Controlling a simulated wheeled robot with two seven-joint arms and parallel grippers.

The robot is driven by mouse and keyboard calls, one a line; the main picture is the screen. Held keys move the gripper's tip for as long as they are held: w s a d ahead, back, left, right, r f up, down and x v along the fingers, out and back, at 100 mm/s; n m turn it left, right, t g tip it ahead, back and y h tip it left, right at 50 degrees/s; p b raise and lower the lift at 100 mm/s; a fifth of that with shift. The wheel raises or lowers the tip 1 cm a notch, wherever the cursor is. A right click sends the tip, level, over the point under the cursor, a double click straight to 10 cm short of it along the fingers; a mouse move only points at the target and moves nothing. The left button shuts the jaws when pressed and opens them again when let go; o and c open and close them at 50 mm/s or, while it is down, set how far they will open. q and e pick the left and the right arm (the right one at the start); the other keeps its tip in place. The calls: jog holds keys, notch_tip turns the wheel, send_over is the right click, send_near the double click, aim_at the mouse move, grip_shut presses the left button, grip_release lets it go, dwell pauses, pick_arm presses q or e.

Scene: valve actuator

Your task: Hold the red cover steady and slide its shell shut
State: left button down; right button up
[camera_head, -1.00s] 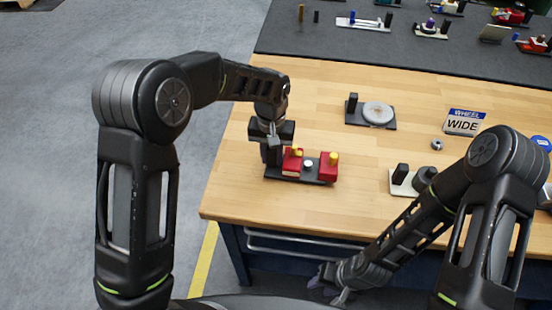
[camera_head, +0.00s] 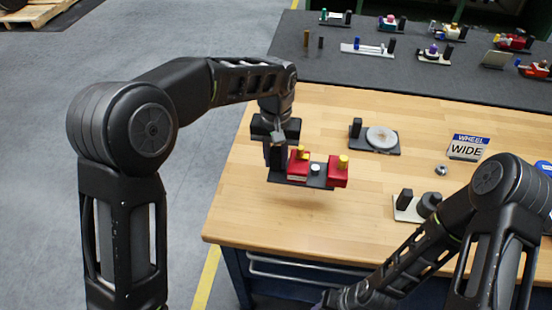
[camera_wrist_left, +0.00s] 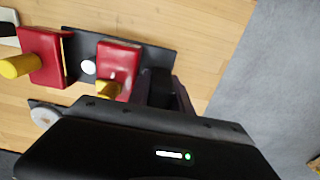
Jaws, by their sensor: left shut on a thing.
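The red cover is in two separate red parts on a black base plate (camera_head: 330,184). The left red part (camera_head: 297,172) and the right red part (camera_head: 338,176) each carry a yellow knob, and a gap lies between them. A white round button (camera_head: 315,168) shows in that gap. My left gripper (camera_head: 275,155) is shut on the dark post at the plate's left end. It holds the plate above the table, with a shadow below. In the left wrist view, the nearer red part (camera_wrist_left: 118,62) is beside the fingers and the other red part (camera_wrist_left: 43,57) is farther left.
A wooden table (camera_head: 290,220) has free room in front of the plate. A dark stand with a grey disc (camera_head: 381,138), a small nut (camera_head: 441,170), a WHEEL WIDE sign (camera_head: 467,148) and a white-based stand (camera_head: 403,212) lie to the right. My right arm crosses the lower right.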

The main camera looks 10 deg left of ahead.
pick_arm(q)
notch_tip(320, 180, down, 7)
jog(key=shift+r, duration=0.1)
dwell(0.4)
jog(key=shift+f, duration=0.2)
jog(key=shift+f, duration=0.95)
jog(key=shift+f, duration=0.4)
jog(key=shift+s+f, duration=0.1)
jog(key=shift+f, duration=0.15)
pick_arm(e)
jog(key=shift+o, duration=0.5)
dwell(0.5)
